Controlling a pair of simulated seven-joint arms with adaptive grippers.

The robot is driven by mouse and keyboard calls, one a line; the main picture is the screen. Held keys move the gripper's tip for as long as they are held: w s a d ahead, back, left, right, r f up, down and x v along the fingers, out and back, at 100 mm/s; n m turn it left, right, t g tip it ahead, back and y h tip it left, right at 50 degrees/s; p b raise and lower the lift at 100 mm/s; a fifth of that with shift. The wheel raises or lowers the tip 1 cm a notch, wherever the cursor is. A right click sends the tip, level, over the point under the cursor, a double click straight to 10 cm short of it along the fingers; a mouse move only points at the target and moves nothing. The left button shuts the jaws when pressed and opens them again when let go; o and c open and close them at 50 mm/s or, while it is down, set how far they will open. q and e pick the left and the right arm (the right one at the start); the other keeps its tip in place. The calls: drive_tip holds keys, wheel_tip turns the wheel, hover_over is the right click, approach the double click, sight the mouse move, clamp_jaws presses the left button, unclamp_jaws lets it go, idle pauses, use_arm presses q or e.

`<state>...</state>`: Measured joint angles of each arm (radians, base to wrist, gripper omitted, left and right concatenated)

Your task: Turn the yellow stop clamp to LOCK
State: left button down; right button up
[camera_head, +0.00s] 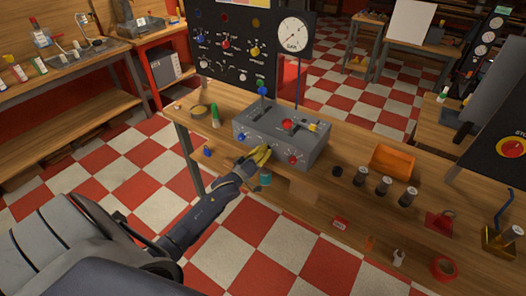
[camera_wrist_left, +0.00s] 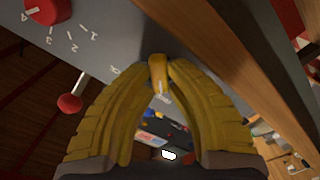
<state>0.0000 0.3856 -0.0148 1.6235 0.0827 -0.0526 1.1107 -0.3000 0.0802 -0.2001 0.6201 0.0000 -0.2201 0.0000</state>
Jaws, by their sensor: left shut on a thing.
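The grey control box (camera_head: 305,152) stands on the wooden bench. My left gripper (camera_head: 262,150) reaches its front face, left of a red knob. In the left wrist view, the yellow fingers of my left gripper (camera_wrist_left: 160,68) are closed on a small yellow piece (camera_wrist_left: 159,82) at the panel, which looks like the yellow stop clamp. The fingers cover most of it, so its angle and any LOCK mark cannot be read. My right gripper is not in view.
The wrist view shows a numbered red dial (camera_wrist_left: 45,8) and a red-ball lever (camera_wrist_left: 70,102) nearby. An orange bin (camera_head: 392,162) stands to the right.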

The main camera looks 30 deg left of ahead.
use_arm(q)
drive_tip(key=shift+m, duration=0.3)
drive_tip(key=m, duration=0.4)
drive_tip(key=shift+d+r+m, duration=0.1)
drive_tip(key=shift+m, duration=0.2)
drive_tip(key=m, duration=0.5)
drive_tip(key=shift+d+m, duration=0.1)
drive_tip(key=shift+m, duration=0.2)
drive_tip(key=m, duration=0.3)
drive_tip(key=shift+d+m, duration=0.1)
drive_tip(key=shift+m, duration=1.9)
drive_tip(key=c, duration=1.6)
unclamp_jaws()
